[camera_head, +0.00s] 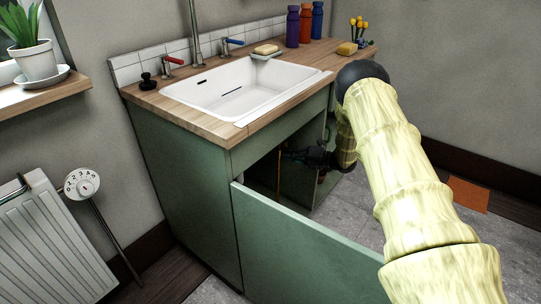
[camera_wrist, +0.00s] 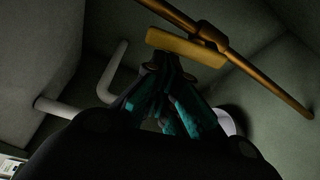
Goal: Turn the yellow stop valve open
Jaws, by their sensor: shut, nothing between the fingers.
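The yellow stop valve's flat handle (camera_wrist: 185,47) shows at the top of the wrist view, beside a copper-coloured pipe (camera_wrist: 272,80) that runs slantwise. In the picture the handle lies at a slight angle to the pipe. My gripper (camera_wrist: 172,68) is shut and empty, its fingertips right at the handle's lower edge. I cannot tell whether they touch it. In the head view my gripper (camera_head: 296,155) reaches into the dark opening of the green sink cabinet. The valve handle cannot be made out there.
The green cabinet door (camera_head: 300,245) stands open in front of the opening. A white bent pipe (camera_wrist: 112,75) is left of my fingers inside. The wooden counter (camera_head: 205,127) with the white sink (camera_head: 235,92) is above. A radiator (camera_head: 50,245) stands at the left.

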